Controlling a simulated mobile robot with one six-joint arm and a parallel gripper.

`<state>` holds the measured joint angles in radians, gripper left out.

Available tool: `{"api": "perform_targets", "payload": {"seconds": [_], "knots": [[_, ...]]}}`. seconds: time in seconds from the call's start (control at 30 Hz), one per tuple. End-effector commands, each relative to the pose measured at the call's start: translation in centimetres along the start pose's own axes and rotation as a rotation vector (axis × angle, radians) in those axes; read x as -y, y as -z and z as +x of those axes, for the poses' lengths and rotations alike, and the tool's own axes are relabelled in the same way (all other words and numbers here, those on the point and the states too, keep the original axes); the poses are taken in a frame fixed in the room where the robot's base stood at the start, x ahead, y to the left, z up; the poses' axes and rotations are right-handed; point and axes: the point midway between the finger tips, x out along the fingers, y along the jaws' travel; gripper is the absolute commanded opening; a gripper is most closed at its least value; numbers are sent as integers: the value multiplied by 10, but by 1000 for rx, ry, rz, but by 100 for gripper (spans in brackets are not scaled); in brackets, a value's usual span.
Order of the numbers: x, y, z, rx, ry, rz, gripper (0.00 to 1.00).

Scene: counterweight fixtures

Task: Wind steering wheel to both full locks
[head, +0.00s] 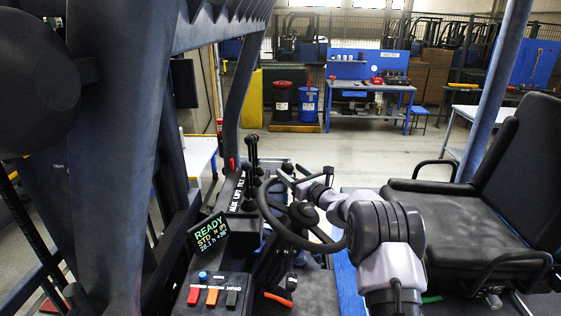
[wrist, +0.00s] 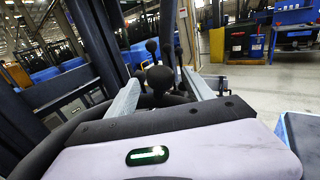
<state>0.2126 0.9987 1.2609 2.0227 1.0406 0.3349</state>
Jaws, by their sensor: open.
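The black steering wheel (head: 264,208) stands in front of the seat, its rim partly hidden behind my arm. In the wrist view its dark rim (wrist: 58,138) curves past the left side of my gripper. My gripper (head: 293,177) is at the far side of the wheel. In the wrist view my gripper (wrist: 161,82) is open, with its two pale fingers apart. A round black knob (wrist: 159,78) shows between the fingers, seemingly at the rim. I cannot tell whether either finger touches it.
Black-knobbed levers (head: 253,150) rise just beyond the wheel. A display reading READY (head: 210,233) and coloured switches (head: 212,296) are at the left. The black seat (head: 470,190) is at the right. A thick dark pillar (head: 120,150) stands at the left.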

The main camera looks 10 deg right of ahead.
Motion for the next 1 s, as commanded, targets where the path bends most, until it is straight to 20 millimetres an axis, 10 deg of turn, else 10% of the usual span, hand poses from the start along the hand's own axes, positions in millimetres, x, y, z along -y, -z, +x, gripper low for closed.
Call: {"api": "perform_targets", "payload": {"seconds": [0.3, 0.67, 1.0], "knots": [[0, 0, 54, -1, -2, -2, 61], [0, 0, 61, 0, 0, -1, 61], [0, 0, 60, 0, 0, -2, 0]]}}
